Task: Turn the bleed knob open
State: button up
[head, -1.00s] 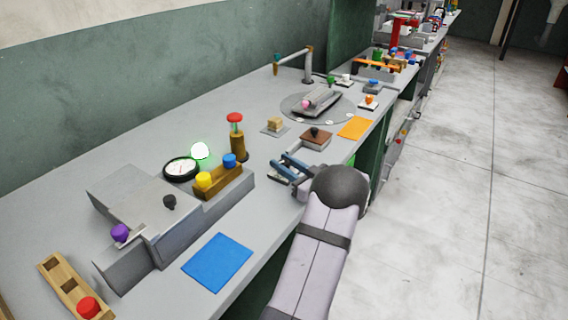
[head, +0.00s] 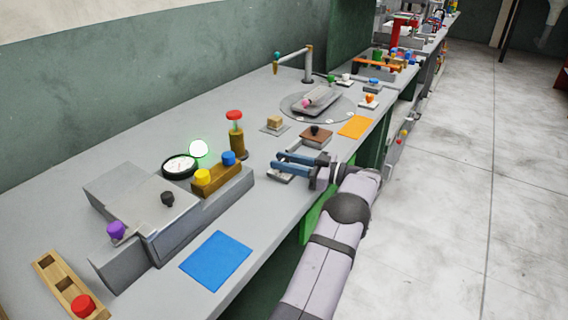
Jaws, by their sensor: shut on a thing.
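My gripper (head: 280,161) is at the bench's front edge, its two blue fingers lying nearly level and pointing left. It is shut on a small part above a light grey base plate (head: 282,177). The fingers hide that part; from its place on the plate it appears to be the bleed knob. I cannot make out its colour or how far it is turned. A round white-faced gauge (head: 180,166) stands to the left, beside a glowing white lamp (head: 198,149) with a green rim.
A brown block (head: 316,134) sits close beyond my gripper. A blue mat (head: 216,260) lies flat in front, with clear bench around it.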

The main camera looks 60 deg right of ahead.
dwell(0.4)
jog(key=o, duration=1.1)
jog(key=shift+r, duration=0.1)
jog(key=shift+c, duration=0.2)
jog(key=shift+b+v, duration=0.6)
jog(key=shift+v, duration=3.1)
